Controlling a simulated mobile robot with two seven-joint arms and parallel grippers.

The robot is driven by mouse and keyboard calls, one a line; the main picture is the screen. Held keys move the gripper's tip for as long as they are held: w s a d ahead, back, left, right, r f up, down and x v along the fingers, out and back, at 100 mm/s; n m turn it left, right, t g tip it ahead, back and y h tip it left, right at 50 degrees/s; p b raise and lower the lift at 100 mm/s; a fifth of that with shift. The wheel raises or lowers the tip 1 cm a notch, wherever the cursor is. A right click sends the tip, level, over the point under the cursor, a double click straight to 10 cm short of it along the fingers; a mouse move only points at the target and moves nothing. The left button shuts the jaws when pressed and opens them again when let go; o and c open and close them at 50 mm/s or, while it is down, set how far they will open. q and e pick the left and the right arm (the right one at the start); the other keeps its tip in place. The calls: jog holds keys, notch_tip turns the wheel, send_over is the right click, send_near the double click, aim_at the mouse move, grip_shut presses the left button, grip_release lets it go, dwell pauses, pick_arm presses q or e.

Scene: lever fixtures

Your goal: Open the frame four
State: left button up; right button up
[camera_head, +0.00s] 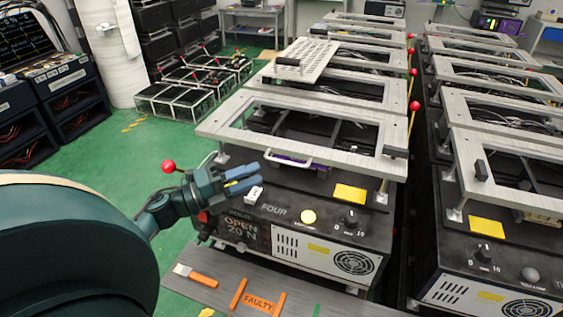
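The unit marked FOUR (274,210) is a dark box with a lit yellow button, a knob, and a panel reading "OPEN 20 N". Its pale metal frame (225,122) lies roughly level above the box, with a light handle (288,161) below its front bar. A red-ball lever (168,167) sticks out left of the unit. Another red-ball lever (414,105) stands upright at its right. My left gripper (244,181), with blue fingers, is at the unit's front left corner, below the frame. I cannot tell its finger gap or any contact. My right gripper is out of view.
Similar framed units stand behind and in a row at the right (487,224). A grey ledge (335,304) in front carries an orange-handled tool (203,280) and a "FAULTY" label (260,303). Green floor is free at the left. Black racks (62,100) stand beyond.

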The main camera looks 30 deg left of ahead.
pick_arm(q)
jog(key=f+x, duration=0.1)
jog(key=x, duration=0.6)
jog(key=shift+w+r+p, duration=0.25)
jog(key=shift+r+p, duration=0.15)
jog(key=shift+r, duration=0.15)
jog(key=shift+d, duration=0.1)
jog(key=shift+c, duration=0.3)
grip_shut()
